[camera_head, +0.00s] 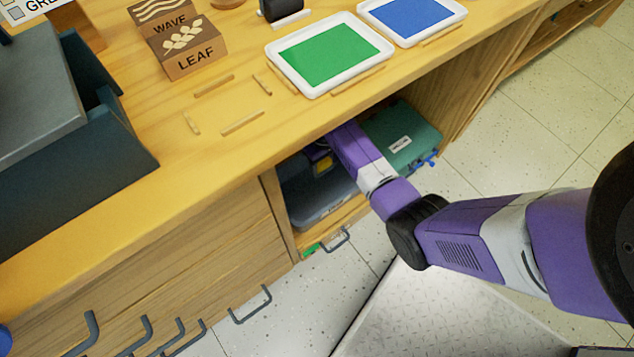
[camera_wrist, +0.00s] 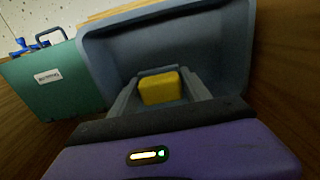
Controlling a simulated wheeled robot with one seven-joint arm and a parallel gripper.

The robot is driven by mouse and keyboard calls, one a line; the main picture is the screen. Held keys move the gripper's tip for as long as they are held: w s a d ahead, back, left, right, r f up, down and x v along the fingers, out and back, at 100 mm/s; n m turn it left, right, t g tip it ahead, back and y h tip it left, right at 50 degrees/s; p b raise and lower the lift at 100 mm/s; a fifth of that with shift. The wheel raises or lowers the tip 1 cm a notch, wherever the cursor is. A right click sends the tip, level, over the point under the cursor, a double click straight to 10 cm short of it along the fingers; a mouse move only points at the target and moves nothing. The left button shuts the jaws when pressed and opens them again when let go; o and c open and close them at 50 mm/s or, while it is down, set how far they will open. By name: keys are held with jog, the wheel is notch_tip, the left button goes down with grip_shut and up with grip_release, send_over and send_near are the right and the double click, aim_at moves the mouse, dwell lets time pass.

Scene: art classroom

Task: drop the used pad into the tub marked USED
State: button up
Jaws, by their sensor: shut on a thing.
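My gripper (camera_wrist: 160,90) is shut on a yellow pad (camera_wrist: 160,86), with one grey finger on each side of it. In the head view the tub (camera_head: 318,207) stands in the open bay under the bench, and my arm reaches in from the right. The gripper is mostly hidden there by shadow and the bench edge.
A green case (camera_head: 410,130) with a white label stands right of the tub. The wooden bench top (camera_head: 150,190) overhangs the bay. On it are green (camera_head: 330,55) and blue (camera_head: 405,14) trays, stamp blocks (camera_head: 180,45) and small wooden sticks. Drawer handles stick out at lower left.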

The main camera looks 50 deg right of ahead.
jog(key=o, duration=1.7)
jog(key=shift+c, duration=0.2)
jog(key=shift+r+p, duration=1.6)
jog(key=shift+r, duration=2.35)
jog(key=shift+r+p, duration=2)
jog(key=shift+p, duration=0.5)
